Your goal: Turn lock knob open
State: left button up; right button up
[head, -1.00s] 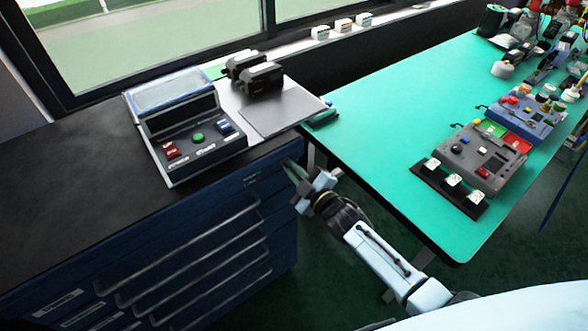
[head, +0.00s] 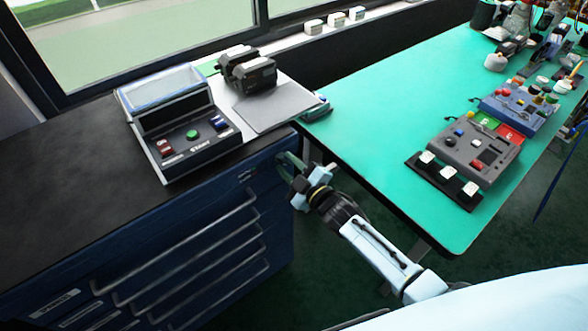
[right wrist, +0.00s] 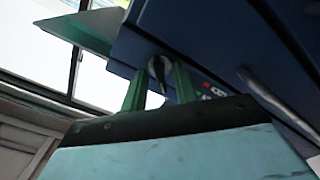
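My right gripper (head: 284,160) is at the right end of the blue drawer cabinet (head: 215,215), just below its top edge. In the right wrist view its two green fingers (right wrist: 160,75) stand apart, one on each side of a small dark rounded knob (right wrist: 158,70) near the cabinet's blue surface. I cannot tell whether the fingers touch the knob. This looks like the lock knob; in the head view it is too small or hidden to make out. My left gripper is not in view.
A control box (head: 180,125) with coloured buttons, a black device (head: 247,72) and a grey plate (head: 265,105) are on the cabinet top. A green table (head: 385,110) stands to the right, carrying a grey button panel (head: 475,150). My right forearm is beside the table's near edge.

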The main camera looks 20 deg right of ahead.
jog(key=v, duration=1.3)
jog(key=shift+s+p, duration=0.2)
jog(key=shift+p, duration=0.1)
